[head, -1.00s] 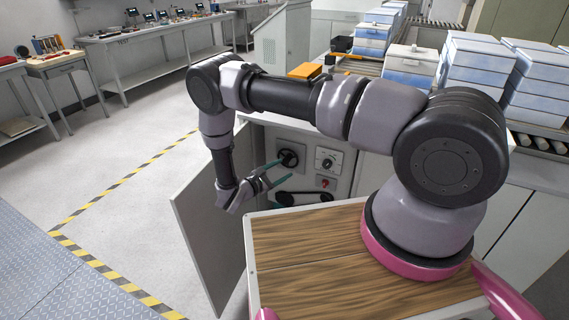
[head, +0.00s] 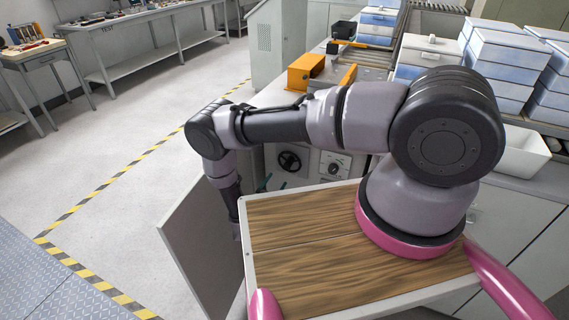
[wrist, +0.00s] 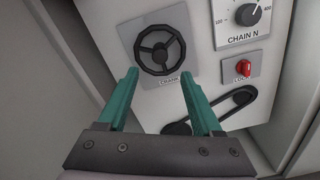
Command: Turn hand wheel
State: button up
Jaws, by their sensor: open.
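The hand wheel is a black three-spoke wheel on a grey plate labelled CRANK. It shows whole in the wrist view (wrist: 160,50) and under my arm in the head view (head: 289,161). My gripper (wrist: 158,76) is open, with two green fingers spread and nothing between them. In the wrist view the fingertips lie just below the wheel's lower left and lower right; whether they touch it I cannot tell. In the head view only the green fingertips (head: 274,184) show, below the wheel; the rest of the gripper is hidden behind my wooden top.
Right of the wheel are a CHAIN N dial (wrist: 249,14) and a red lock knob (wrist: 243,67). An open cabinet door (head: 200,245) stands left of my arm. Free floor lies further left.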

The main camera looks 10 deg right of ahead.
aim_at(287, 166)
jog(key=x, duration=1)
grip_shut()
